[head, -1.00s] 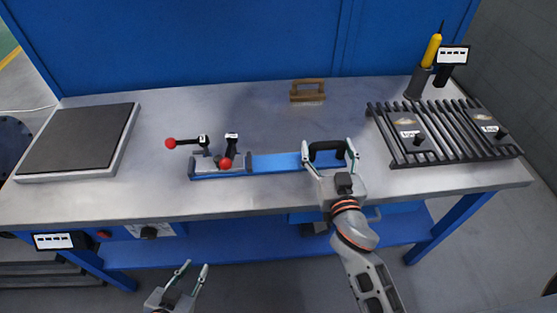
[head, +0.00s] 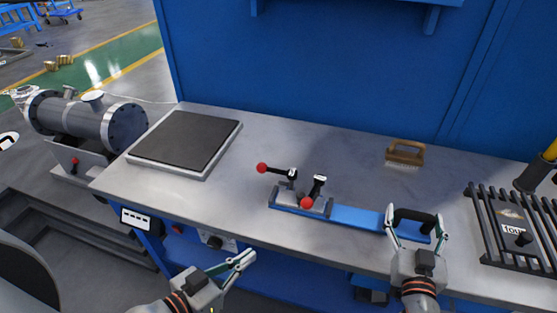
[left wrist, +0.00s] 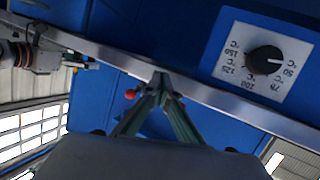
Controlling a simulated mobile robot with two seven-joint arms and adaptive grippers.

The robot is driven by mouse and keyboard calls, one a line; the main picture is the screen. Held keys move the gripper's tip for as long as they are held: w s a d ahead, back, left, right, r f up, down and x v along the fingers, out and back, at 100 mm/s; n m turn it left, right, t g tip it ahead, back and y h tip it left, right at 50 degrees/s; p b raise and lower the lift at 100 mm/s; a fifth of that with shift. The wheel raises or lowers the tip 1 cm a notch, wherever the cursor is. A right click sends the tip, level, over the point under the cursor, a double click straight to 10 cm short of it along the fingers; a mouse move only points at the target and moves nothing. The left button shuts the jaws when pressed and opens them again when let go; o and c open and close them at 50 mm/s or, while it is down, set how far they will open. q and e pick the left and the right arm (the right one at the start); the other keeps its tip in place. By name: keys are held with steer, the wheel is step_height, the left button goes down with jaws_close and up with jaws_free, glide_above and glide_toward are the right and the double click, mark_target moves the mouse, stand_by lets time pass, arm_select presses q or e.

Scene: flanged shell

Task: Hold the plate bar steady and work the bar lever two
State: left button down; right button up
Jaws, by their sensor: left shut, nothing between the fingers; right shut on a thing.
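The blue plate bar (head: 356,217) lies on the bench top. My right gripper (head: 415,222) is shut on the black handle (head: 414,215) at its right end. At the bar's left end are two black levers with red balls. One lever (head: 278,172) points left with its ball at the tip. The other (head: 319,180) stands closer to the middle, with a red ball (head: 307,202) low in front; I cannot tell which is lever two. My left gripper (head: 246,257) is shut and empty in front of the bench edge, apart from the levers. Its closed fingertips show in the left wrist view (left wrist: 162,80).
A dark-topped plate (head: 188,138) lies at the bench's left. A wooden-handled brush (head: 405,153) stands behind the bar. A slatted rack (head: 515,225) is at the right. A dial (left wrist: 264,60) sits on the bench front near my left gripper. The bench between plate and levers is clear.

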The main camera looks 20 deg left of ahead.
arm_select(q)
steer(key=w+r, duration=0.2)
steer(key=w, duration=0.1)
steer(key=w+d+r+h, duration=0.1)
steer(key=w+r, duration=0.2)
steer(key=w+d+r+h, duration=0.1)
steer(key=w+r, duration=0.1)
steer(key=w, duration=0.1)
steer(key=shift+w+d+r+n, duration=0.1)
steer(key=shift+r+n, duration=0.25)
steer(key=shift+n, duration=0.05)
steer(key=w+d+r+h, duration=0.1)
steer(key=w+d+r, duration=0.1)
steer(key=w+r, duration=0.65)
steer(key=w+d+f+n+g+y, duration=0.2)
steer(key=w+d+g+y, duration=0.1)
steer(key=w+d+g, duration=0.35)
steer(key=a+r+g+y, duration=0.3)
steer(key=a+r+y, duration=0.3)
steer(key=a, duration=0.5)
steer(key=shift+a+r, duration=0.2)
steer(key=shift+r, duration=0.5)
steer(key=shift+f, duration=0.1)
